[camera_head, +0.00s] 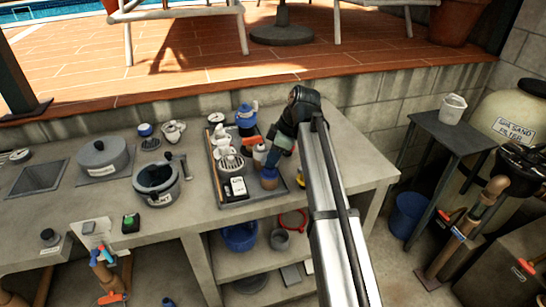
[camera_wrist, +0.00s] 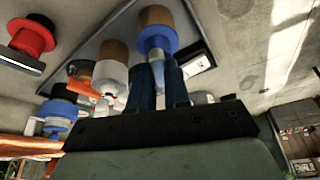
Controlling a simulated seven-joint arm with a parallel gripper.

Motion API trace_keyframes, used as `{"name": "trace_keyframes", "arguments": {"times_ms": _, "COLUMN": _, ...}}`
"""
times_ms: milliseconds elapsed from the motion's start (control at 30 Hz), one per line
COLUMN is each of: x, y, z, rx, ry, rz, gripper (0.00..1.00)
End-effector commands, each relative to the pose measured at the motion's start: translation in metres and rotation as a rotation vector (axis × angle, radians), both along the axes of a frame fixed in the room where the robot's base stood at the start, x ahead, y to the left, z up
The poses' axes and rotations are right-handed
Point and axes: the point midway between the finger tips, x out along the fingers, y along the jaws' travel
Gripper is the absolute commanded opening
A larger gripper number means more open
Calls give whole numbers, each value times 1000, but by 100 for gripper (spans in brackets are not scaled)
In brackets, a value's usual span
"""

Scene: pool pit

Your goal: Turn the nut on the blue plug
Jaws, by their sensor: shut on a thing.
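In the head view my gripper (camera_head: 277,152) reaches down to the plug from above and behind.
A white plug (camera_wrist: 112,76) stands close beside the blue one, and a red one (camera_wrist: 32,38) lies farther off.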

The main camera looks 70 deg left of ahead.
Motion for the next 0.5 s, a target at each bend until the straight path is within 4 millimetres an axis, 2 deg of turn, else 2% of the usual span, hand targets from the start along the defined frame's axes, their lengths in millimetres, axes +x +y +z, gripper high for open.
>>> {"name": "trace_keyframes", "arguments": {"times_ms": 100, "x": 0, "y": 0, "z": 0, "rx": 0, "ry": 0, "rz": 0, "gripper": 0}}
{"name": "trace_keyframes", "arguments": {"times_ms": 500, "x": 0, "y": -1, "z": 0, "rx": 0, "ry": 0, "rz": -34, "gripper": 0}}
